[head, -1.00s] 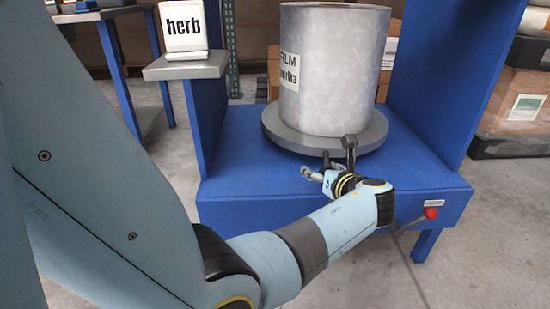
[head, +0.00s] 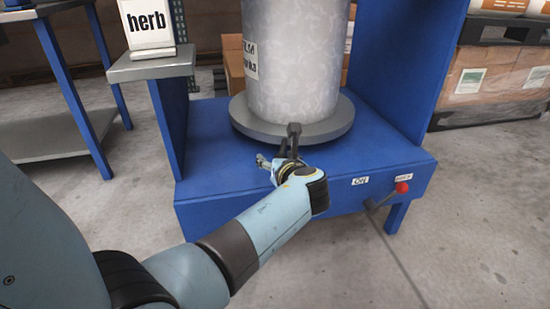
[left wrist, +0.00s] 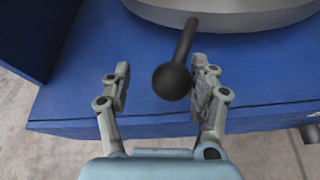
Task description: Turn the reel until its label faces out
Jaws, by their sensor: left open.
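The reel (head: 296,55) is a grey, mottled upright cylinder on a round grey turntable (head: 335,124) set on a blue stand. Its white label (head: 250,58) shows at the reel's left side, partly turned away, with black letters cut off at the edge. A dark handle with a ball end (left wrist: 171,80) sticks out from the turntable's front; it also shows in the head view (head: 294,130). My left gripper (head: 272,163) is open at the handle. In the left wrist view its fingers (left wrist: 160,90) stand either side of the ball, the right finger closer. My right gripper is out of view.
A red-knobbed lever (head: 401,188) sticks out at the stand's front right, beside small white tags. Blue side walls (head: 405,60) flank the reel. A shelf at left holds a sign reading "herb" (head: 148,22). A wrapped pallet load (head: 495,80) stands at right.

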